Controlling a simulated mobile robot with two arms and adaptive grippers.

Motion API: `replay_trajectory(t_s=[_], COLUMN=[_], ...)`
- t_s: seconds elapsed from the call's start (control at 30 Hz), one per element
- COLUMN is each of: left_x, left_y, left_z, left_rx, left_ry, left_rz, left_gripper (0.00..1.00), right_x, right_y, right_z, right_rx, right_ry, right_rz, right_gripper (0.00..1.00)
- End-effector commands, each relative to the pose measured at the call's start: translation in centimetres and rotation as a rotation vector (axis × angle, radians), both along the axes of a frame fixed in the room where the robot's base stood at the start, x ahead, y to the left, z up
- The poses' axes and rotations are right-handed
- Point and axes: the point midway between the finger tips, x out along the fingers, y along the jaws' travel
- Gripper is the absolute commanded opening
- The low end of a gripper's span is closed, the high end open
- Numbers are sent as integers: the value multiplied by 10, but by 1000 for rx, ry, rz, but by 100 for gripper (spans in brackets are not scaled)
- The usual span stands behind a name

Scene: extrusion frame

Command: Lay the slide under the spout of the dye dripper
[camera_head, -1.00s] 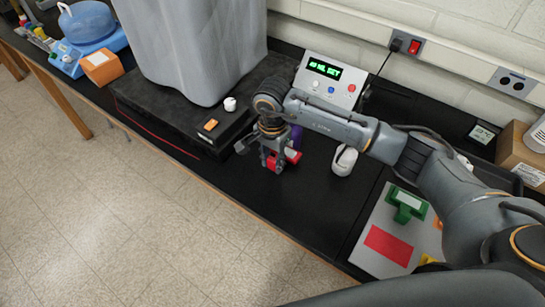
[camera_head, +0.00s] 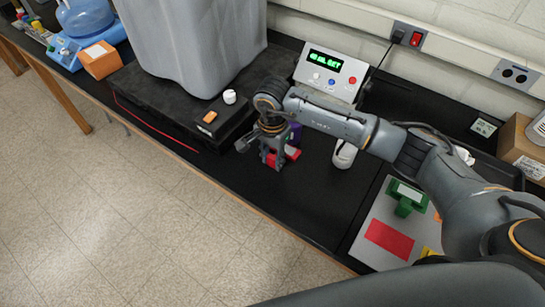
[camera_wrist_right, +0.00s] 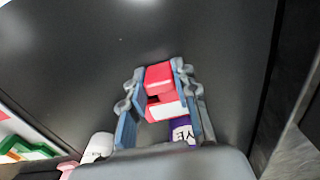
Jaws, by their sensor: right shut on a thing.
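My right gripper (camera_head: 272,161) is shut on a red block with a white face (camera_head: 292,153), which appears to be the slide piece. In the right wrist view the red piece (camera_wrist_right: 160,77) sits between the two fingers. The black bench top shows around it; I cannot tell whether it touches the bench. A purple thing (camera_head: 295,133) with a white label stands close behind the gripper, partly hidden; its label (camera_wrist_right: 183,133) shows the letters "YE". It may be part of the dye dripper; no spout is clearly visible. My left gripper is not in view.
A white rounded item (camera_head: 344,155) stands right of the gripper. A grey mat (camera_head: 372,259) holds a green piece (camera_head: 405,198) and a red patch (camera_head: 389,240). A black box (camera_head: 215,130) and a display unit (camera_head: 331,75) stand behind. The bench in front is clear.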

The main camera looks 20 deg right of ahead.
Motion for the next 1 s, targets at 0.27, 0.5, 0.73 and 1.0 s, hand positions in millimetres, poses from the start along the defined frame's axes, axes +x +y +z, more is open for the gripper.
replay_trajectory(t_s=[0.27, 0.5, 0.73, 1.0], left_x=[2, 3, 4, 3], left_y=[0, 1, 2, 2], left_z=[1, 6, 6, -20], left_rx=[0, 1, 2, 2], left_ry=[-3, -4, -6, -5], left_rz=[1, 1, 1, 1], left_gripper=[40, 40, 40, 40], right_x=[0, 0, 3, 2], right_y=[0, 0, 0, 0], right_z=[1, 5, 27, 91], right_rx=[0, 0, 0, 1], right_ry=[0, 0, -9, -8], right_rz=[0, 0, 1, 1], right_gripper=[52, 52, 52, 52])
